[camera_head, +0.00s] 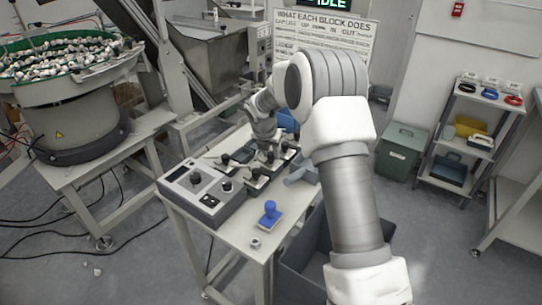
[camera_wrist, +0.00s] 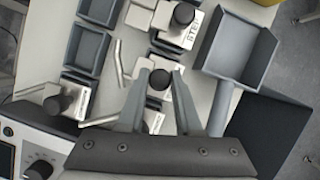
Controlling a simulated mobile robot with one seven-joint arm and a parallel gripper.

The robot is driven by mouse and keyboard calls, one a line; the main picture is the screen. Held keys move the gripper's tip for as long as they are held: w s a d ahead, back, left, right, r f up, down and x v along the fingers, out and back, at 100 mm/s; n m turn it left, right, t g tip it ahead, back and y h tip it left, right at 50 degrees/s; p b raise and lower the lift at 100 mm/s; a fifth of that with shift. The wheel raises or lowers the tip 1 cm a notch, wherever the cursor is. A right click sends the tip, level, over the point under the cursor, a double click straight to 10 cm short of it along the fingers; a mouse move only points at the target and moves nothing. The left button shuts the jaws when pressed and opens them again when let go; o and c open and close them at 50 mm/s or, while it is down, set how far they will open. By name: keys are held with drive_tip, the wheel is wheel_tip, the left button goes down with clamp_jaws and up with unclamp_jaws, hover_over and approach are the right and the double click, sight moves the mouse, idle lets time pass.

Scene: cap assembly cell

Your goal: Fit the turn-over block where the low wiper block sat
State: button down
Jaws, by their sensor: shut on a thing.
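In the wrist view my gripper (camera_wrist: 158,78) has its two grey fingers closed around the black knob (camera_wrist: 156,80) of a pale block. That block's label is hidden, so I cannot tell which block it is. A block marked STEP (camera_wrist: 177,40) with a black knob sits just beyond it. Another black-knobbed block (camera_wrist: 58,104) is at the left. In the head view my gripper (camera_head: 266,143) is over the row of blocks on the white table, and its fingers are small and partly covered by my arm. I cannot pick out the turn-over block or the low wiper block by label.
Dark trays (camera_wrist: 85,48) line the left of the row. A control box (camera_head: 201,187) stands at the table's left end. A dark bin (camera_head: 308,279) stands beside the table.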

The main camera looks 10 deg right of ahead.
drive_tip(key=shift+f, duration=0.3)
drive_tip(key=shift+f, duration=0.2)
drive_tip(key=c, duration=0.6)
unclamp_jaws()
